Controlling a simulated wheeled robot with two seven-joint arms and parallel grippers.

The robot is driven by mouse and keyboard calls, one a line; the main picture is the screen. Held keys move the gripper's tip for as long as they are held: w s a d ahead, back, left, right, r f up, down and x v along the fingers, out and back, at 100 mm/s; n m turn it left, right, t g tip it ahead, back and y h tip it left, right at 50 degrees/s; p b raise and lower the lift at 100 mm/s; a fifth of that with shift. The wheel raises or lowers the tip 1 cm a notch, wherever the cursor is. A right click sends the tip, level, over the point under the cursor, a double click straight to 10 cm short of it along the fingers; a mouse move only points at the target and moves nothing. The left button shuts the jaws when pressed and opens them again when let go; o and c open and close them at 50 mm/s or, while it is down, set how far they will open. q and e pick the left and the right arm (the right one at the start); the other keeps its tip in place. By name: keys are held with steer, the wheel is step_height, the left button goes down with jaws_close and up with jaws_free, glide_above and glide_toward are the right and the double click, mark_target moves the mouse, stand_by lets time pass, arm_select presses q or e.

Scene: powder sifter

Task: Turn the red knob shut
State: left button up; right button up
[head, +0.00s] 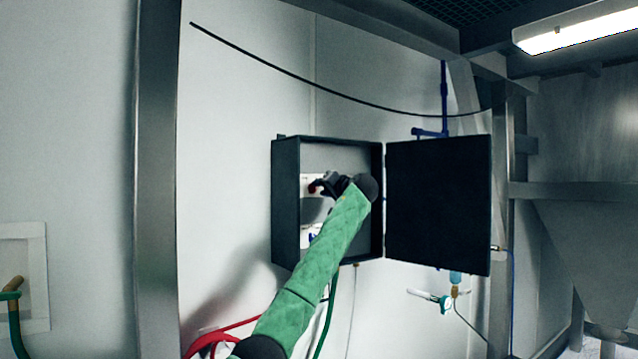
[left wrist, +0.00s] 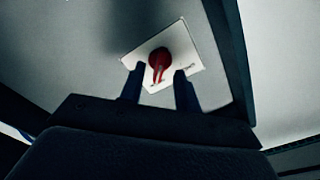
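The red knob (left wrist: 158,62) sits on a white plate (left wrist: 190,58) inside the box, seen in the left wrist view. My left gripper (left wrist: 160,84) is open, its two dark fingers apart on either side of the knob's lower part in that view. I cannot tell whether they touch it. In the head view my left gripper (head: 322,186) reaches into the open dark box (head: 285,205), and only a bit of red shows by its fingertips. My right gripper is not in view.
The box door (head: 438,205) stands open to the right of my left arm. A dark cable (head: 330,88) hangs across the wall above. A steel post (head: 157,180) stands at the left. Red hoses (head: 212,340) and a green hose (head: 327,315) run below the box.

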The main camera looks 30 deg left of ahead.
arm_select(q)
steer(key=shift+p+x, duration=0.4)
steer(key=shift+x, duration=0.5)
jaws_close()
steer(key=shift+f, duration=0.1)
